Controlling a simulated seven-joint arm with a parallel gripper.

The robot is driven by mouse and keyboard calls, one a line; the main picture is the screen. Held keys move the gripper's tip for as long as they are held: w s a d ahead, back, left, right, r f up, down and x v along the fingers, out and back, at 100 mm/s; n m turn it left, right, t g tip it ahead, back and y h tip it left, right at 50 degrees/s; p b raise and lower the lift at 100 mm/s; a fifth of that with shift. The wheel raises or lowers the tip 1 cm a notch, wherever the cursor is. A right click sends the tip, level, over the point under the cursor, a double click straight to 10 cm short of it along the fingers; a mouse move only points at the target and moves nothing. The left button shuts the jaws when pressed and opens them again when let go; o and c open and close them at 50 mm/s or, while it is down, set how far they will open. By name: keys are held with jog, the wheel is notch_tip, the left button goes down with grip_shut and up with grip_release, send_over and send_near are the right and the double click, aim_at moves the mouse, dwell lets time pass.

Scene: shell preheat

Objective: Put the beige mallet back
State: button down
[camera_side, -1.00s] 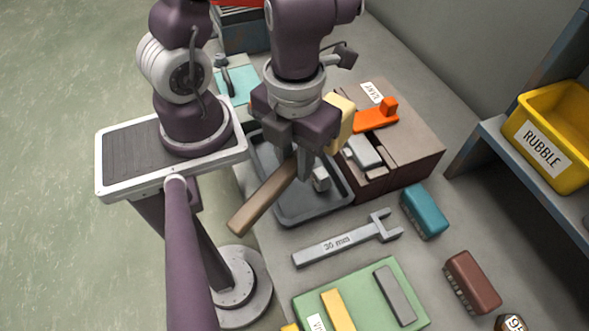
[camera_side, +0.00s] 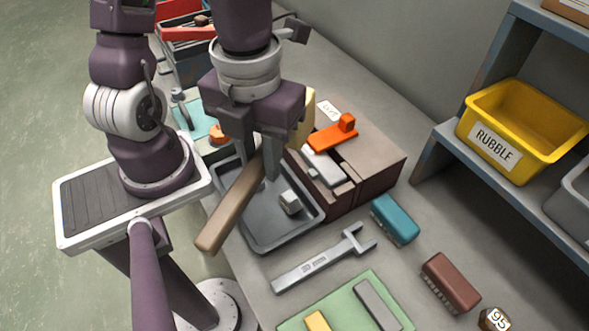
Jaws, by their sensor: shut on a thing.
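The beige mallet has a brown wooden handle (camera_side: 229,211) and a pale beige head (camera_side: 303,120). My gripper (camera_side: 257,165) is shut on the mallet and holds it above the grey tray (camera_side: 277,243). The handle slants down to the lower left, its end past the tray's left side. The head is partly hidden behind my gripper. A small pale block (camera_side: 289,202) lies in the tray, to the lower right of my fingers.
Right of the tray stands a brown box (camera_side: 378,165) with an orange tool (camera_side: 332,136). A wrench (camera_side: 322,259), teal brush (camera_side: 395,218), maroon brush (camera_side: 450,283) and green mat (camera_side: 349,304) lie in front. A yellow RUBBLE bin (camera_side: 520,130) stands on the right shelf.

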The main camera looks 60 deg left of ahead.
jog(key=w+a+r+n, duration=0.1)
jog(key=w+a+n, duration=0.3)
jog(key=w+n, duration=0.4)
jog(key=w+a+r+n, duration=0.1)
jog(key=w+a+n, duration=0.4)
jog(key=w+n, duration=0.4)
jog(key=w+a+r+n, duration=0.1)
jog(key=w+a+n, duration=0.4)
jog(key=w+n, duration=0.3)
jog(key=shift+w+r+n, duration=0.25)
jog(key=shift+w+n, duration=0.15)
jog(key=shift+w, duration=0.3)
